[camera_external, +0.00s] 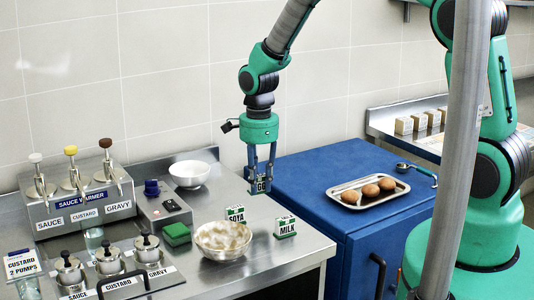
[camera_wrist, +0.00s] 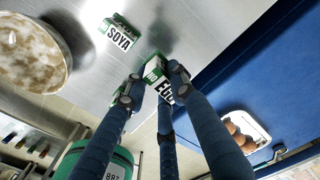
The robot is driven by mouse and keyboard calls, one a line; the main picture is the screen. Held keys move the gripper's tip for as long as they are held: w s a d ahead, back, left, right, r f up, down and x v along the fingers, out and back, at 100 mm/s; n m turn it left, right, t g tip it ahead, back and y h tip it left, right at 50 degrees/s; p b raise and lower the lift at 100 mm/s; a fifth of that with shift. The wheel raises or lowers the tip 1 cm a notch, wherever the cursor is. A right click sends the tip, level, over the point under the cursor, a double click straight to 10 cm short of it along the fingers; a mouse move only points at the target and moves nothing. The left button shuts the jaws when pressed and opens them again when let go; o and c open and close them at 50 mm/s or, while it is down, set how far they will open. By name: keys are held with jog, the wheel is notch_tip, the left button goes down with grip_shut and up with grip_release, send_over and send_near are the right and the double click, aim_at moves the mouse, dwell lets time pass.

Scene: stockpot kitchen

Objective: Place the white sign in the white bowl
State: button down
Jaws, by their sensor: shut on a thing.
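My gripper (camera_external: 261,176) is shut on a small white sign with a green top (camera_external: 264,187), lettered "EGG" as far as I can read it. It holds this sign in the air above the steel counter near its right edge. In the wrist view the held sign (camera_wrist: 154,72) shows between the fingers, partly covered by them. The plain white bowl (camera_external: 189,174) stands upright at the back of the counter, left of my gripper, and looks empty. Similar signs stand on the counter below: a SOYA sign (camera_external: 235,215) and a MILK sign (camera_external: 285,227).
A mottled white-brown bowl (camera_external: 222,240) stands at the front, beside the SOYA sign. A green block (camera_external: 177,234), a blue-topped item (camera_external: 152,187) and a sauce warmer (camera_external: 77,198) are left. A tray of eggs (camera_external: 346,198) lies on the blue cabinet (camera_external: 310,170).

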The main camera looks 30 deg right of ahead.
jog(key=w+a+r+m+p, duration=0.3)
jog(key=w+a+r+p, duration=0.1)
jog(key=w+p, duration=0.4)
jog(key=shift+w+a+r+p, duration=0.25)
jog(key=shift+r+p, duration=0.15)
jog(key=shift+p, duration=0.6)
jog(key=w+a+p, duration=0.1)
jog(key=w+a, duration=0.1)
jog(key=w, duration=0.5)
jog(key=w+a+f+p, duration=0.1)
jog(key=w, duration=0.7)
jog(key=shift+w+a+f, duration=0.25)
jog(key=shift+w+a, duration=0.05)
jog(key=shift+a, duration=0.1)
jog(key=shift+f, duration=0.1)
jog(key=shift+f+p, duration=0.3)
jog(key=shift+f, duration=1.35)
jog(key=shift+f+b, duration=0.55)
jog(key=shift+f, duration=0.1)
